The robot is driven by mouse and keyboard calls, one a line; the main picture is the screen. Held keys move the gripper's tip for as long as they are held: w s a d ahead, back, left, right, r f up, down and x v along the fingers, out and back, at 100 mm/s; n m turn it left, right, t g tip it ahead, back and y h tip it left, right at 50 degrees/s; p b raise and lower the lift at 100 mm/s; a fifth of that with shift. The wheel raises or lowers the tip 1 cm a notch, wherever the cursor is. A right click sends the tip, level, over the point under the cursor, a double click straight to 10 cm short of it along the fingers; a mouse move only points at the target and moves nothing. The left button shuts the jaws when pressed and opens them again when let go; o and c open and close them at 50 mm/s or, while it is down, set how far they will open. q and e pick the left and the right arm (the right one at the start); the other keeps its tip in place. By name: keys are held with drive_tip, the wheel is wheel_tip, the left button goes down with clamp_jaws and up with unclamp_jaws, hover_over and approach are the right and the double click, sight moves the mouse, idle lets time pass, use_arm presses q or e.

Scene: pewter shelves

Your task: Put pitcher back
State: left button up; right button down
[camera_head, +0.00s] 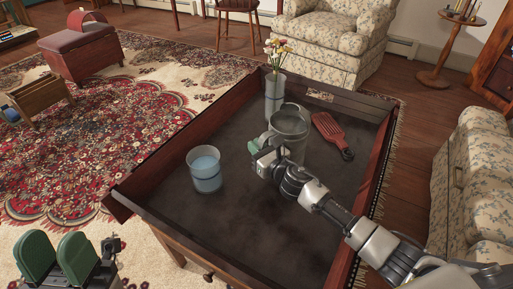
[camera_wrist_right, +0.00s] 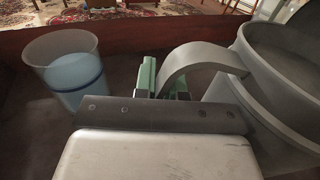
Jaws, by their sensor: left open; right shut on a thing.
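The grey pitcher (camera_head: 290,123) is over the dark tray-like table top, near its middle, and looks upright. I cannot tell whether its base touches the surface. My right gripper (camera_head: 264,148) is shut on the pitcher's handle at its left side. In the right wrist view the curved handle (camera_wrist_right: 190,58) runs from the pitcher body (camera_wrist_right: 280,90) to the green finger pads (camera_wrist_right: 148,78). The gripper and wrist hide part of the pitcher's lower body. My left gripper (camera_head: 57,258) is open and empty, off the table at the lower left.
A glass of blue liquid (camera_head: 205,172) stands left of the pitcher; it also shows in the wrist view (camera_wrist_right: 75,80). A vase with flowers (camera_head: 274,95) stands behind the pitcher. A red slotted brush or spatula (camera_head: 330,132) lies to its right. The raised wooden rim (camera_head: 190,130) surrounds the top.

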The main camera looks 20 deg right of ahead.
drive_tip(key=shift+r, duration=0.2)
drive_tip(key=shift+f, duration=0.1)
drive_tip(key=c, duration=1.6)
unclamp_jaws()
drive_tip(key=shift+f, duration=0.15)
drive_tip(key=o, duration=0.4)
